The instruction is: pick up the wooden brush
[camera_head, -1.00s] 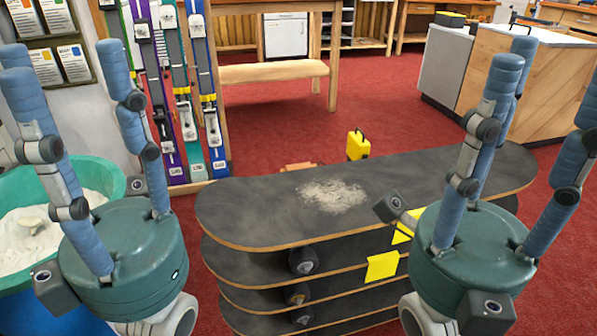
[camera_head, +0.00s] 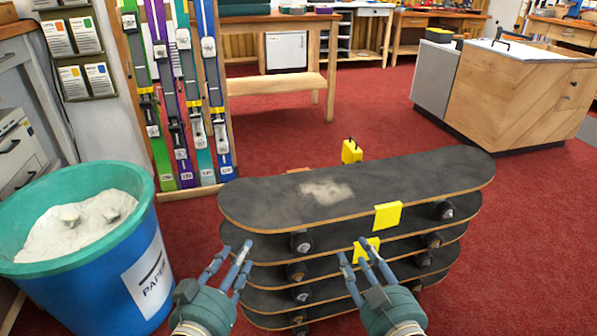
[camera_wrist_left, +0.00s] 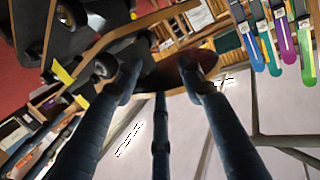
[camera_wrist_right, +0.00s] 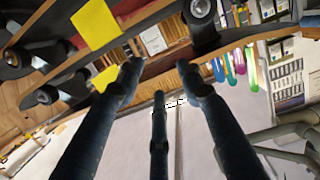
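I cannot clearly make out a wooden brush in any view. A small brown shape (camera_head: 298,170) peeks out behind the stack of skateboards in the head view, mostly hidden, and I cannot tell what it is. My left gripper (camera_head: 238,256) is in front of the stack's near side, its fingers spread and empty. My right gripper (camera_head: 358,249) is also before the stack, to the right, fingers spread and empty. The wrist views show the left fingers (camera_wrist_left: 158,75) and the right fingers (camera_wrist_right: 158,76) apart with nothing between them.
The skateboard stack (camera_head: 400,176) has a dusty pale patch (camera_head: 326,192) on its top deck and yellow notes (camera_head: 387,216) on its side. A blue bucket (camera_head: 110,275) of white material stands at left. A yellow case (camera_head: 351,152) is behind the stack. Red floor is free at right.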

